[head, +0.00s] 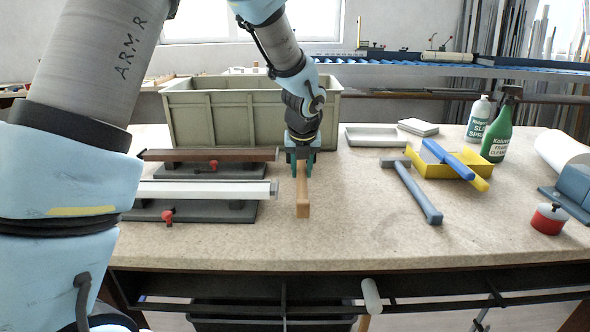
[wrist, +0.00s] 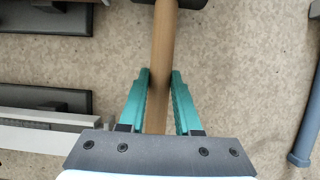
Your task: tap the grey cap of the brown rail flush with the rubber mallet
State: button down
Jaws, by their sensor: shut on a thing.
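The brown rail (head: 205,154) lies crosswise on a dark fixture at the left of the bench, with its grey cap (head: 276,154) at the right end, close to my gripper. How far the cap stands out cannot be told. My gripper (head: 302,168) is shut on the wooden handle of the rubber mallet (head: 302,195), right of the rail. The handle's free end points toward me. In the wrist view the teal fingers of my gripper (wrist: 160,80) flank the handle, and the mallet's dark head (wrist: 181,3) shows at the top edge. The head is mostly hidden in the head view.
A white rail (head: 200,189) lies on a nearer fixture with a red knob (head: 168,217). A green-grey crate (head: 200,115) stands behind. Bare bench lies between mallet and hammer.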

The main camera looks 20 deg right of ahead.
jog(key=shift+r, duration=0.1)
jog(key=shift+w+a+p, duration=0.25)
jog(key=shift+a+p, duration=0.05)
jog(key=shift+a, duration=0.25)
jog(key=shift+w+a+p, duration=0.25)
jog(key=shift+a+p, duration=0.05)
jog(key=shift+a, duration=0.25)
jog(key=shift+s+d, duration=0.3)
jog(key=shift+d, duration=0.4)
jog(key=shift+s+d, duration=0.3)
jog(key=shift+d, duration=0.35)
